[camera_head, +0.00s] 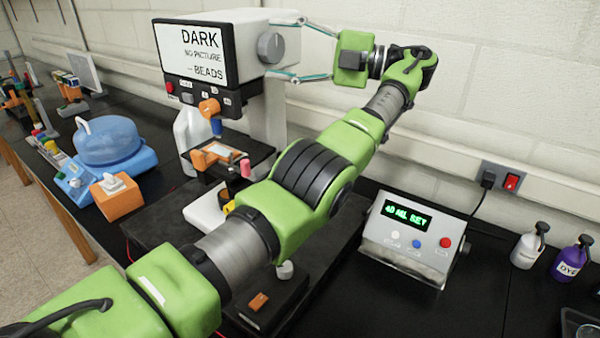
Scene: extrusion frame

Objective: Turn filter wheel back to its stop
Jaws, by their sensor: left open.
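The microscope (258,100) stands on the black bench with a screen (196,53) reading "DARK", "NO PICTURE", "BEADS". A grey round knob (270,47) sits on the right side of its head; it appears to be the filter wheel. My left gripper (284,48) is open, its thin fingers above and below the knob and pointing left at the head. I cannot tell whether they touch the knob. My left arm crosses in front of the microscope's base and hides part of it. My right gripper is out of view.
A control box (408,240) with a lit display stands right of the arm. Two bottles (526,246) (572,258) are at the far right. A blue domed device (110,150) and an orange block (117,196) stand on the left. The wall is close behind my gripper.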

